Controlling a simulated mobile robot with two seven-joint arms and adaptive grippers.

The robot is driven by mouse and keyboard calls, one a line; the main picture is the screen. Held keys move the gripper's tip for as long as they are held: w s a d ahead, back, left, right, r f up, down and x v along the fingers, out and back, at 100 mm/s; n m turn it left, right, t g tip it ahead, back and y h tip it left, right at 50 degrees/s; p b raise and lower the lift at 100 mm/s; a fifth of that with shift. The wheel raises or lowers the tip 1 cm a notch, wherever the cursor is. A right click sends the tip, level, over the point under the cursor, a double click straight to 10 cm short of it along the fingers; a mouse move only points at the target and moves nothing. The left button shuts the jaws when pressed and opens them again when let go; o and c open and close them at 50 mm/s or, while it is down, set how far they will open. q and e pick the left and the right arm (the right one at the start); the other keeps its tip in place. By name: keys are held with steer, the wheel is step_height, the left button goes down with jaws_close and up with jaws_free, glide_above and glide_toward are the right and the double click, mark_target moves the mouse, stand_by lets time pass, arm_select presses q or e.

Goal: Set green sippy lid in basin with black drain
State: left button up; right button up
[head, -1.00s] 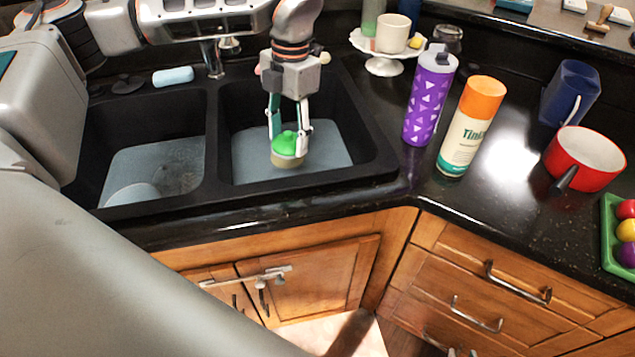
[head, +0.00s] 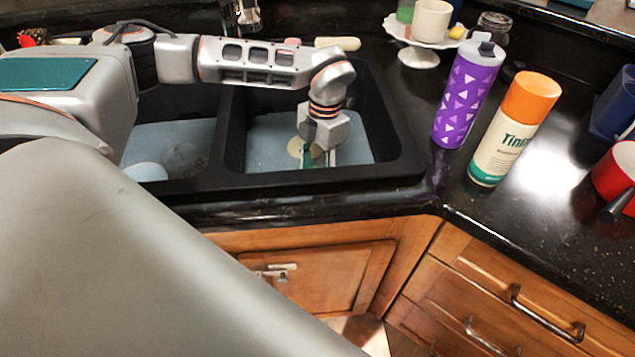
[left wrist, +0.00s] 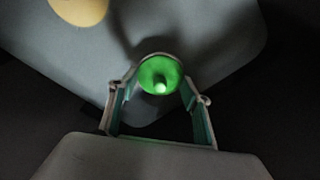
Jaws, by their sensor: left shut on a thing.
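The green sippy lid (left wrist: 160,75) is held between the fingers of my left gripper (left wrist: 160,84) in the left wrist view. In the head view that gripper (head: 318,160) points down inside the right basin (head: 270,130), and its wrist and fingers mostly hide the lid. The gap between lid and basin floor cannot be judged. A pale yellow round thing (head: 296,147) lies beside the gripper; it also shows in the left wrist view (left wrist: 80,10). The left basin (head: 205,135) has a dark speckled patch on its floor; no black drain shows clearly. My right gripper is out of view.
A pale round dish (head: 146,172) lies in the left basin. A purple bottle (head: 468,95) and an orange-capped can (head: 513,130) stand right of the sink. A white stand (head: 420,50) with a cup is behind. The divider (head: 224,135) separates the basins.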

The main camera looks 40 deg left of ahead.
arm_select(q)
steer(key=shift+f+b, duration=0.4)
steer(key=shift+f, duration=2.4)
steer(key=shift+f, duration=0.15)
steer(key=o, duration=0.9)
steer(key=r, duration=0.4)
steer(key=w+r+p, duration=0.1)
steer(key=r, duration=0.7)
steer(key=shift+w+d+r+p, duration=0.1)
steer(key=shift+w+d+p, duration=0.05)
steer(key=shift+w+p, duration=0.15)
